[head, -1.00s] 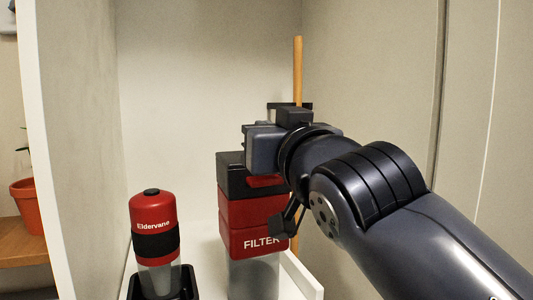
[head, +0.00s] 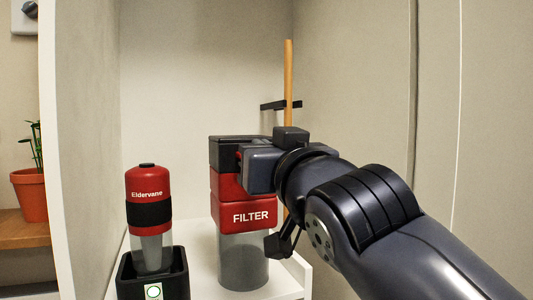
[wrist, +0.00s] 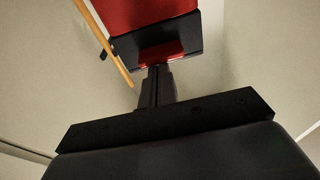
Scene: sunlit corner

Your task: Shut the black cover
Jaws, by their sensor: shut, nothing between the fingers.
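The black cover (head: 232,140) sits on top of a red unit marked FILTER (head: 250,212), which stands on a clear grey canister. It looks level in the head view; I cannot tell whether it is fully seated. In the wrist view the cover (wrist: 150,42) shows below the red body, with a red tab (wrist: 162,52) at its edge. My gripper (wrist: 157,72) is shut and empty, its tips close to that tab; contact is unclear. In the head view my gripper (head: 243,168) is at the unit's upper right, and its fingertips are mostly hidden.
A red and black Eldervane bottle (head: 149,200) stands in a black dock (head: 135,285) to the left. A wooden stick (head: 288,85) stands behind at the right. White walls enclose the shelf (head: 200,262). A potted plant (head: 30,193) is outside at left.

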